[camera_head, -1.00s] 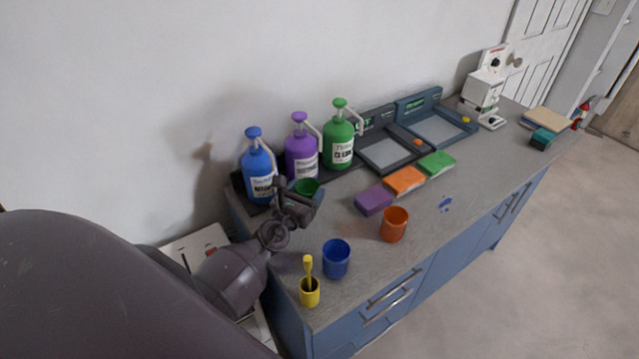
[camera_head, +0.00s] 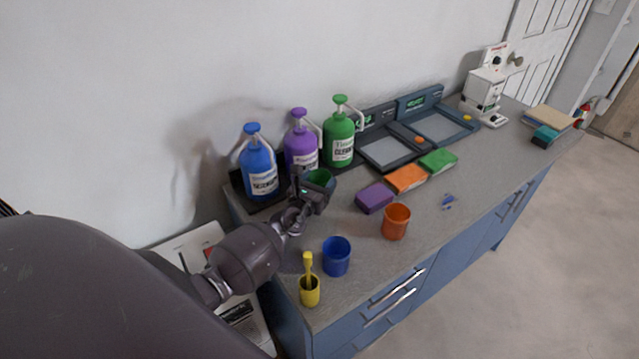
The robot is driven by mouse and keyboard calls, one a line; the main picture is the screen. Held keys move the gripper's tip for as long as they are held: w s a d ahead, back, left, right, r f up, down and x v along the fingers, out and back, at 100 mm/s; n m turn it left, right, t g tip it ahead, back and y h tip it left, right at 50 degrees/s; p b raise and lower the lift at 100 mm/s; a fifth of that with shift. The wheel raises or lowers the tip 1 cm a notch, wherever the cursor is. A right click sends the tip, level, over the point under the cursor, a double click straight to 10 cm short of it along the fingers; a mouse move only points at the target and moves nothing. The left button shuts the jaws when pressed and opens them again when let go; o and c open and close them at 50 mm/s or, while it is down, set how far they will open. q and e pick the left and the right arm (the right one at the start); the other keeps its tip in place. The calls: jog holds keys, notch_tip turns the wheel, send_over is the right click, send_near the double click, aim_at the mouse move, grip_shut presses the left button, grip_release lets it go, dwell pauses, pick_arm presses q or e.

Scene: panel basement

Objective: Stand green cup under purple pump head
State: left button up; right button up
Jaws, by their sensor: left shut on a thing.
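The green cup (camera_head: 321,177) is in front of the purple pump bottle (camera_head: 297,146), its rim showing above my gripper. My left gripper (camera_head: 315,192) is shut on the green cup and hides most of its body. The purple pump head (camera_head: 298,113) tops the bottle, its pale spout tube bending down to the right, behind and above the cup. Whether the cup touches the counter or is directly beneath the spout cannot be told. My right gripper is not in view.
A blue bottle (camera_head: 259,166) stands left and a green bottle (camera_head: 338,137) right of the purple one. A blue cup (camera_head: 336,257), an orange cup (camera_head: 395,221) and a yellow cup with a brush (camera_head: 310,291) stand nearer. Purple (camera_head: 374,198), orange and green sponges lie right.

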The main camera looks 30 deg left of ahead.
pick_arm(q)
jog(key=shift+f, duration=0.15)
jog(key=o, duration=0.7)
jog(key=shift+c, duration=0.2)
jog(key=shift+r, duration=0.2)
jog(key=s, duration=0.4)
jog(key=s+d, duration=0.1)
jog(key=s, duration=0.7)
jog(key=shift+d, duration=0.2)
